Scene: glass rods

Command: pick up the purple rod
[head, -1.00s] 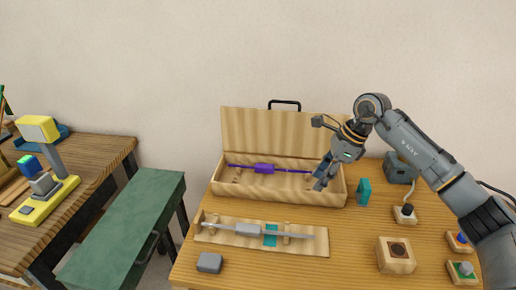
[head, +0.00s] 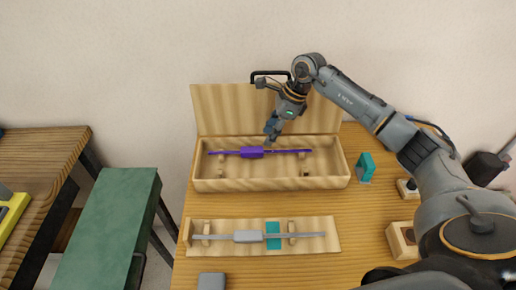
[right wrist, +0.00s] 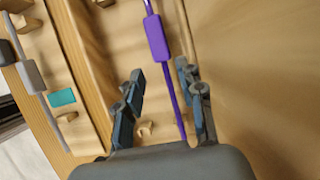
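The purple rod (head: 252,152) lies in the open wooden case (head: 270,184), with a thick purple block near its middle. My right gripper (head: 272,131) hangs over the case, just right of that block in the head view. In the right wrist view the right gripper (right wrist: 160,103) is open, and the thin part of the purple rod (right wrist: 157,38) runs between its two fingers in the picture. Whether the fingers are down at the rod's height I cannot tell. My left gripper is not in view.
A grey rod (head: 310,235) rests on a wooden rack (head: 210,250) with a teal block (head: 273,236) in front of the case. The raised lid (head: 225,110) stands behind. A teal piece (head: 365,167) and a wooden block (head: 402,240) are at right.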

